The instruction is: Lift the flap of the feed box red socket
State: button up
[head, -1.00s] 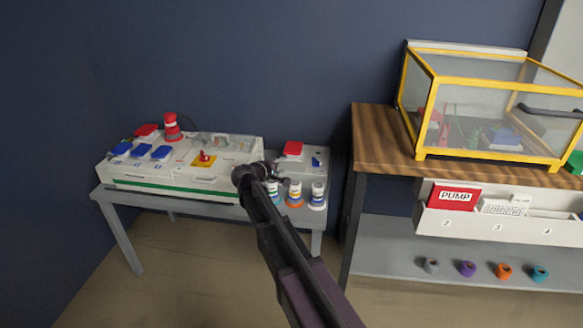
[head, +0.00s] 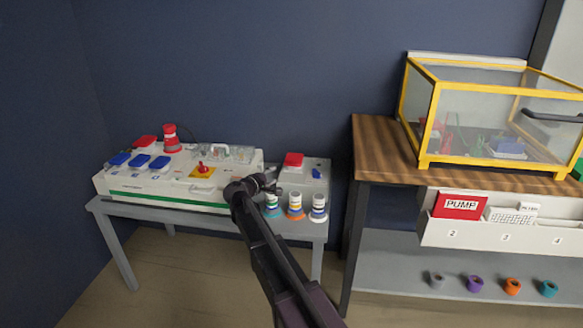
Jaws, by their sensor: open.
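A small light grey box (head: 298,181) stands at the right end of the grey table, with a red socket flap (head: 293,159) on its top that looks closed. A larger white box (head: 150,188) to its left has another red flap (head: 145,141) at its back left, also apparently closed. No readable label tells which is the feed box. My gripper (head: 270,183) is open at the left front of the small box, to the lower left of its red flap and apart from it. The fingers are small and dark here, and my wrist hides part of the gap between the boxes.
Several blue flaps (head: 139,160), a red-and-grey plug-like piece (head: 170,138) and a red knob on a yellow plate (head: 202,173) are on the larger box. Several tape rolls stand in stacks (head: 296,205) before the small box. A wooden bench (head: 378,150) with a yellow-framed case (head: 430,120) is right.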

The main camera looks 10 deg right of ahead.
aim_at(292, 165)
jog(key=b+x, duration=0.2)
jog(key=x, duration=1.1)
jog(key=shift+w+d, duration=0.1)
grip_shut()
